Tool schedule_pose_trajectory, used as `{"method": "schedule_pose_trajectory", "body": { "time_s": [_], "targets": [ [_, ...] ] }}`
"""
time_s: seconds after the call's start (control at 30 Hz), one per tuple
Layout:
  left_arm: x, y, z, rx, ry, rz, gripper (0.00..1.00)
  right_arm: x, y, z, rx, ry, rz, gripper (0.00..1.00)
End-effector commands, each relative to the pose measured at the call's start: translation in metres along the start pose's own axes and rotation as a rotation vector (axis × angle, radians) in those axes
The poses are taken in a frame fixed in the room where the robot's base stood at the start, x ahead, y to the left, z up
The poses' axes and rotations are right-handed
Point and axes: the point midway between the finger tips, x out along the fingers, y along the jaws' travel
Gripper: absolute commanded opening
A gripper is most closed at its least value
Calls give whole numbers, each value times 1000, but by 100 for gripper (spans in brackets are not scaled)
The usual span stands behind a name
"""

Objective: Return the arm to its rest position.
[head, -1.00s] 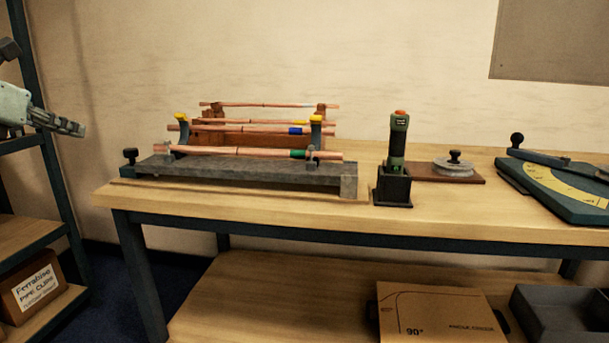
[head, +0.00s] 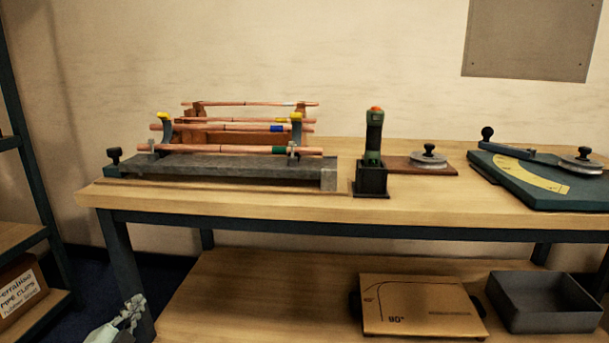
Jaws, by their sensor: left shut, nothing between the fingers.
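My left gripper (head: 132,307) is at the lower left of the head view, low in front of the workbench's left leg. It is shut and empty, well below the bench top and apart from the things on it. Only the gripper and a little of my left arm show at the bottom edge. My right gripper is not in view.
Copper pipes (head: 230,149) lie in a grey fixture (head: 235,168) on the workbench (head: 300,205). A green tool (head: 374,138) stands in its holder, beside a bender (head: 530,178). Below are a carton (head: 420,305) and a grey tray (head: 545,302). A shelf (head: 30,235) stands left.

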Motion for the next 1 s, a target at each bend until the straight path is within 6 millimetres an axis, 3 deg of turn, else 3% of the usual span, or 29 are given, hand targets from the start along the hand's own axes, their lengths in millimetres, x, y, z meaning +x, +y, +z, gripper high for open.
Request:
{"method": "schedule_pose_trajectory", "body": {
  "time_s": [0.03, 0.2, 0.37, 0.5, 0.6, 0.7, 0.83, 1.0],
  "targets": [
    [-14, 34, 24, -67, -87, 51, 0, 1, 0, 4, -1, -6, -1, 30],
    [-70, 134, 86, -254, -362, 214, 0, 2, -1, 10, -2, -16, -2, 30],
    [-144, 224, 124, -392, -609, 378, 0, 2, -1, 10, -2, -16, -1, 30],
    [-218, 293, 140, -491, -808, 526, 0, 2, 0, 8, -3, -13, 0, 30],
    [-265, 328, 142, -542, -920, 616, 0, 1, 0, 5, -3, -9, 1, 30],
    [-300, 351, 140, -577, -999, 682, 0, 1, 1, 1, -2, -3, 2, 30],
    [-322, 365, 138, -599, -1049, 726, 0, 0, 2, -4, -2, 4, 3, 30],
    [-327, 368, 138, -602, -1060, 735, 0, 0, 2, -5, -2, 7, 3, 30]
  ]
}}
